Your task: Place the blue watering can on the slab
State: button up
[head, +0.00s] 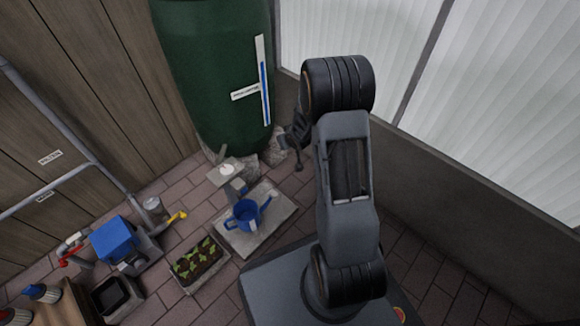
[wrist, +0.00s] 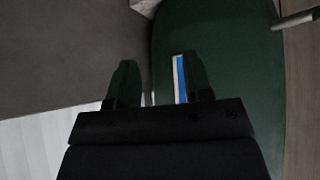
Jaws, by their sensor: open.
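The blue watering can (head: 246,215) stands upright on the pale grey slab (head: 277,215) on the brick floor, in the middle of the head view. Its spout points to the right. My gripper (head: 294,143) is above and beyond the can, near the foot of the green tank, and apart from the can. In the wrist view my gripper (wrist: 160,82) shows two spread fingers with nothing between them. The can and slab are not in the wrist view.
The green tank (head: 215,70) with a blue level gauge stands behind. A grey block (head: 226,172) is behind the can. A seedling tray (head: 197,262) is to its front left. A blue-topped pump (head: 114,238) stands farther left. A low wall (head: 420,190) runs along the right.

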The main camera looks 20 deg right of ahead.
jog(key=s+a+r+g+h, duration=0.15)
jog(key=s+a+r, duration=0.25)
jog(key=s+r, duration=0.7)
jog(key=s+a+r+g+y, duration=0.1)
jog(key=s+a+r+g, duration=0.1)
jog(key=s, duration=0.4)
jog(key=s+a+r+g+y, duration=0.1)
jog(key=s+a+r+g, duration=0.1)
jog(key=s+a+r, duration=0.2)
jog(key=s+r, duration=0.2)
jog(key=s, duration=0.1)
jog(key=shift+s+a, duration=0.2)
jog(key=shift+s, duration=0.1)
jog(key=w+r+t+p, duration=0.1)
jog(key=w+r+p, duration=0.1)
jog(key=r+p, duration=1.5)
jog(key=w+r+t+p, duration=0.1)
jog(key=w+r+p, duration=0.1)
jog(key=r+p, duration=1.6)
jog(key=s+r+g+p, duration=0.1)
jog(key=s+r+p, duration=0.3)
jog(key=r+p, duration=0.2)
jog(key=shift+v, duration=0.9)
jog(key=shift+w+a+r, duration=0.1)
jog(key=shift+w+a, duration=0.05)
jog(key=shift+c, duration=0.3)
